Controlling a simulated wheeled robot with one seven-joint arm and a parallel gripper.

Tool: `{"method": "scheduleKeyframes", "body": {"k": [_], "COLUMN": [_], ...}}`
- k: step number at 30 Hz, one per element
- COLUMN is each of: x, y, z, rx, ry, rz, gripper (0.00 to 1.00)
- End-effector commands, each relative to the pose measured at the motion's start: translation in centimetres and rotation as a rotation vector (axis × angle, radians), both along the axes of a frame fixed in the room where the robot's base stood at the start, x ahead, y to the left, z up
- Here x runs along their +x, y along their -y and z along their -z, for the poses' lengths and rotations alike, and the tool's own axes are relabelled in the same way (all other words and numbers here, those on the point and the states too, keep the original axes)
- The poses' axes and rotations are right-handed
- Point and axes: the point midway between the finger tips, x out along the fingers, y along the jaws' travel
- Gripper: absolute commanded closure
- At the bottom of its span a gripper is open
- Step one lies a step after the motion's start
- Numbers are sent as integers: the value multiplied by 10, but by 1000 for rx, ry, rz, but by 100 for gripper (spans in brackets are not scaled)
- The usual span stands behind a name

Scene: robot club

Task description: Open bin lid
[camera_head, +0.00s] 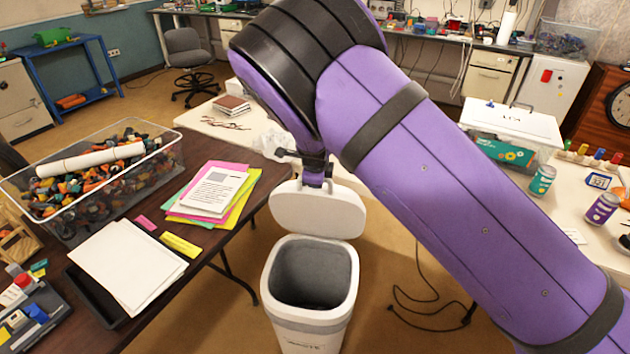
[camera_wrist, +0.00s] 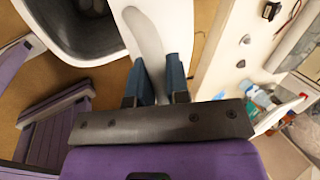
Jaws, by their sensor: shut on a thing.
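A white waste bin (camera_head: 308,325) with a grey inside stands on the floor beside the dark table. Its white lid (camera_head: 318,213) stands up from the back rim, and the bin's mouth is uncovered. My gripper (camera_head: 316,183) is at the lid's top edge, under my purple arm. The bin's open mouth (camera_wrist: 85,20) shows there at the upper left. The fingertips are too small to make out in the head view.
A dark table (camera_head: 215,232) with papers and a clear tub of parts (camera_head: 25,205) stands left of the bin. A white table with cans (camera_head: 541,181) and a clear lidded box (camera_head: 510,122) is at right. A black cable (camera_head: 425,310) lies on the floor.

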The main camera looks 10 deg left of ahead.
Motion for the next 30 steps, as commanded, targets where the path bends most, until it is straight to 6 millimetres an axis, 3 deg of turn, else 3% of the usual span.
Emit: {"method": "scheduleKeyframes", "body": {"k": [1,4,16,30], "x": [0,-1,-3,-33], "y": [-1,-1,-1,3], "z": [0,0,-8,-81], "rx": [0,0,1,1], "ry": [-1,-1,0,0], "rz": [-2,-2,-2,-2], "gripper": [79,58,58,58]}}
